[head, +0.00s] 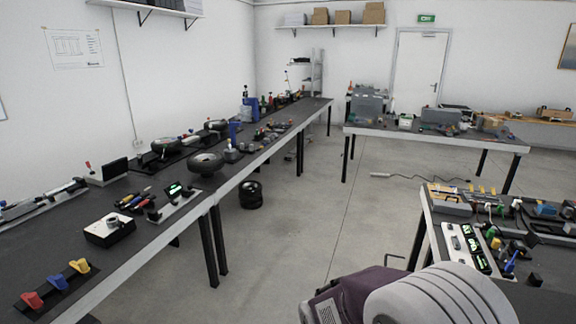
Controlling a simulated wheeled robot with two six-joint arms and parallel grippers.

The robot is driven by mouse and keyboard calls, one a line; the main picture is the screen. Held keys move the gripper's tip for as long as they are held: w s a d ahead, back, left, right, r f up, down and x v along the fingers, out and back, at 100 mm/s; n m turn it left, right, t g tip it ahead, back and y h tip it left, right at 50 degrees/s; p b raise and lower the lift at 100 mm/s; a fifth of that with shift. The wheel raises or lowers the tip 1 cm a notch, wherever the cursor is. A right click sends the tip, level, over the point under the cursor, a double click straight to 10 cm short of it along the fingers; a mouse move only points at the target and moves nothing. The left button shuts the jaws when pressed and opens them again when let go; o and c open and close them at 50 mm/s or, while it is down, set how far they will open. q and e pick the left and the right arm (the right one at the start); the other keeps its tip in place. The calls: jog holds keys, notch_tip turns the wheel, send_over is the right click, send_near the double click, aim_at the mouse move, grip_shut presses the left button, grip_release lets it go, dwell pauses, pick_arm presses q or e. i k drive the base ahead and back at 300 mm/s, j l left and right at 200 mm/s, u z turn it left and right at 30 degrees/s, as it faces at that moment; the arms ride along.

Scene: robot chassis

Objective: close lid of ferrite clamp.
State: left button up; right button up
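I cannot make out a ferrite clamp or its lid in the head view. The parts on the benches are too small and far away to tell one as the clamp, or whether any lid is open or shut. Neither of my grippers is in view.
A long dark bench (78,237) runs along the left wall with many small parts. Another bench (438,135) stands at the back, and a crowded one (440,208) at the right. A black round stack (251,195) and a power strip (379,175) lie on the floor. The middle floor (300,215) is mostly clear.

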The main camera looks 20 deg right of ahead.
aim_at(530, 239)
jog(key=i+l+z, duration=0.2)
jog(key=i+z, duration=0.25)
jog(key=i+l+z, duration=0.1)
jog(key=i+z, duration=1.1)
jog(key=i, duration=0.25)
jog(key=i+j+z, duration=0.3)
jog(key=i, duration=0.35)
jog(key=i+l+z, duration=0.2)
jog(key=z, duration=0.2)
jog(key=i+z, duration=0.8)
